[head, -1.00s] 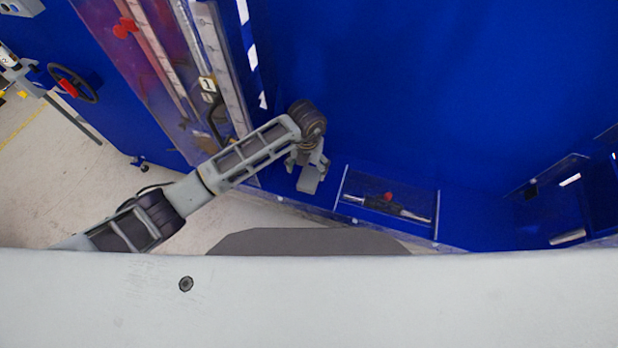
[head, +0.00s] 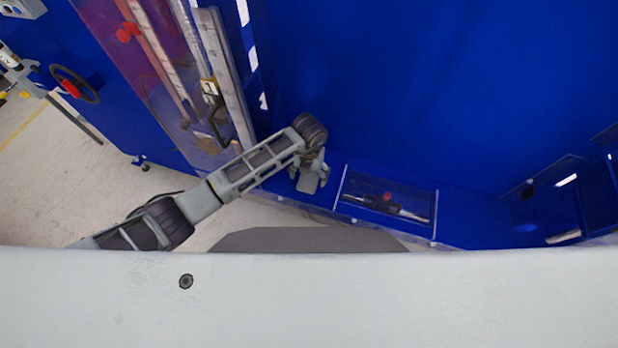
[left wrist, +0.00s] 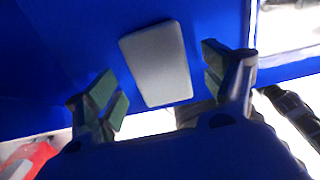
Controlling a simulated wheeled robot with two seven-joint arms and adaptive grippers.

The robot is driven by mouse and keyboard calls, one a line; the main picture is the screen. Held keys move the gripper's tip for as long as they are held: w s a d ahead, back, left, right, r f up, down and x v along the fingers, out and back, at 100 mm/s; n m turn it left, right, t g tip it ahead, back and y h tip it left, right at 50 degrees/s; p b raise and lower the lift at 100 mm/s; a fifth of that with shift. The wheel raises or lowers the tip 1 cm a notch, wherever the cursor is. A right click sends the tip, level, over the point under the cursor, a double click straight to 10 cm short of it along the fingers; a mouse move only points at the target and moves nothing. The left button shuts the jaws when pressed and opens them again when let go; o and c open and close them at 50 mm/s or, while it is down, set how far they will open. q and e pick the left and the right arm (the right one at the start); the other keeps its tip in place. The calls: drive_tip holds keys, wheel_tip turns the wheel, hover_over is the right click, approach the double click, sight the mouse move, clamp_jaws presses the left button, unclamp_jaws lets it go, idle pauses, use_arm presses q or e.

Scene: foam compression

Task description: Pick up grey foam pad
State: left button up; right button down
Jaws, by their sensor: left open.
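The grey foam pad (left wrist: 157,62) is a light grey, roughly rectangular slab against a blue surface in the left wrist view. In the head view it is a small grey patch (head: 310,184) just below my left wrist, partly hidden by the gripper. My left gripper (head: 308,173) is open and empty. In the left wrist view the fingers of this gripper (left wrist: 162,78) stand apart to the left and right of the pad, with blue visible between each finger and the pad. My right gripper is in neither view.
A clear-walled tray (head: 343,182) with a dark tool and a red knob lies right of the gripper. The blue surface (head: 430,90) above the tray is clear.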

sight(309, 177)
use_arm(q)
drive_tip(key=shift+f, duration=1.1)
drive_tip(key=c, duration=0.9)
drive_tip(key=shift+r, duration=0.15)
drive_tip(key=shift+c, duration=0.2)
wheel_tip(309, 177, up, 10)
drive_tip(key=b, duration=0.1)
drive_tip(key=shift+b, duration=0.3)
